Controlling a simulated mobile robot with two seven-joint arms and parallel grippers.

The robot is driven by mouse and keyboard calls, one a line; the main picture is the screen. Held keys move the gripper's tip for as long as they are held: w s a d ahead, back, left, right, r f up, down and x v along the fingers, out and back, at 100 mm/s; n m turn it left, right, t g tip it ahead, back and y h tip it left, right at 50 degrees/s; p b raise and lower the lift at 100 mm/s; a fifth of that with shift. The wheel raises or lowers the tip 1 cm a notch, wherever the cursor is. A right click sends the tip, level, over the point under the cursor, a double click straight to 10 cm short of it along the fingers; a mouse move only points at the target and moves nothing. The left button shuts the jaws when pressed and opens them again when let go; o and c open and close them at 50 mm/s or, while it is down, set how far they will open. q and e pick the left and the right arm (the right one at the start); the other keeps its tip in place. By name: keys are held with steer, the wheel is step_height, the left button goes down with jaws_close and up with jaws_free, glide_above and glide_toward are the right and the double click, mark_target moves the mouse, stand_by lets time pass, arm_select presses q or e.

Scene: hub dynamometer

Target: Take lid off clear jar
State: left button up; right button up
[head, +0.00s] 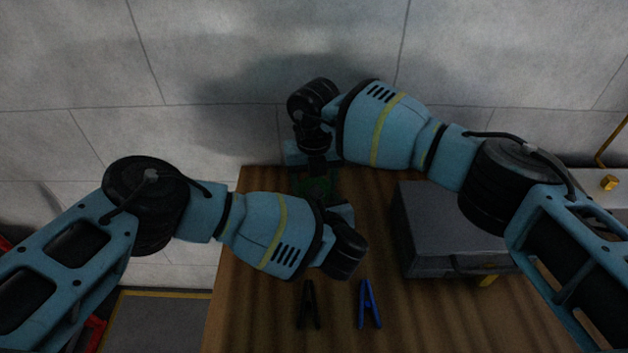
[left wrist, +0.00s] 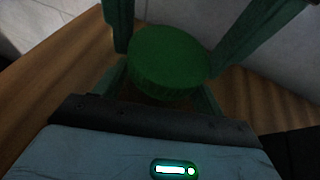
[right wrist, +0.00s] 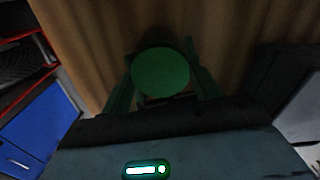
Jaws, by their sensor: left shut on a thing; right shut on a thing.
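The round green lid (head: 313,186) is near the back left of the table, between my two grippers and partly hidden by them in the head view. It also shows in the left wrist view (left wrist: 168,60) and the right wrist view (right wrist: 160,72). My left gripper (head: 328,196) comes from the front, its fingers low beside the lid, shut on the clear jar's body (left wrist: 152,97), which is dark and mostly hidden. My right gripper (head: 315,172) comes from the back, shut with its fingers on either side of the lid. I cannot tell if there is a gap between lid and jar.
A grey case (head: 450,228) stands on the wooden table (head: 260,320) to the right. A wall is close behind the table.

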steer(key=n, duration=1.2)
steer(key=shift+n, duration=0.4)
steer(key=n, duration=0.3)
steer(key=shift+n, duration=0.3)
steer(key=shift+r, duration=0.35)
steer(key=shift+r, duration=0.8)
